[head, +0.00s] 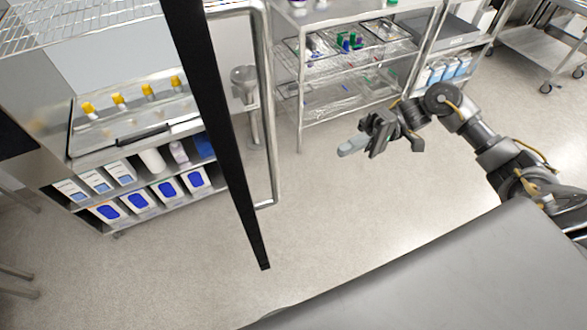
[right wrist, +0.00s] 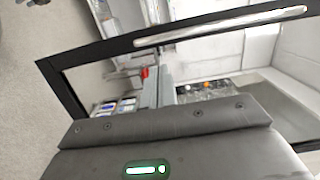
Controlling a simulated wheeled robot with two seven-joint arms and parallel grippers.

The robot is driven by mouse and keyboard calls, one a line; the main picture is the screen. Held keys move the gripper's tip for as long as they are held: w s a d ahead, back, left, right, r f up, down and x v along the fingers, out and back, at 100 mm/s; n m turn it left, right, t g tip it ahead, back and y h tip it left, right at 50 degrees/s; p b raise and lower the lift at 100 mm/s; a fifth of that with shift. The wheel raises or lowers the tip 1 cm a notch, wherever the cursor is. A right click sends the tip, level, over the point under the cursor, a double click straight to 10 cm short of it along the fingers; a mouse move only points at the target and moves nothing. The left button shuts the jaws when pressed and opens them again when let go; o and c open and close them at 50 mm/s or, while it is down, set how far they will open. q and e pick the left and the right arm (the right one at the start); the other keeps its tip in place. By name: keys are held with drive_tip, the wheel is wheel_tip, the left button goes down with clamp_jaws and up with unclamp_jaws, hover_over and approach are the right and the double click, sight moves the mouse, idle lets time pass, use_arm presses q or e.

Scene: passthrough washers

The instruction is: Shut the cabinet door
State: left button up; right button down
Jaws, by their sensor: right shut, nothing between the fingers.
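The cabinet door shows in the head view as a long black frame edge (head: 222,135) slanting down from the top. A bent silver tube handle (head: 268,110) stands beside it on the right. The door stands open, swung out into the room. In the right wrist view the black door frame (right wrist: 90,50) and its silver handle (right wrist: 220,27) cross the upper part. My right gripper (head: 352,146) is shut and empty, to the right of the handle and apart from it. My left gripper is not in view.
A shelf unit with boxes (head: 140,200) and yellow-capped items stands at left. A wire rack (head: 300,75) with trays stands at the back, and a steel cart (head: 540,45) at the far right. Pale floor (head: 330,220) is clear between the door and my arm.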

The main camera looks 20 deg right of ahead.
drive_tip(key=s+a+p, duration=0.2)
drive_tip(key=a+p, duration=0.3)
drive_tip(key=a, duration=0.9)
drive_tip(key=shift+p, duration=0.35)
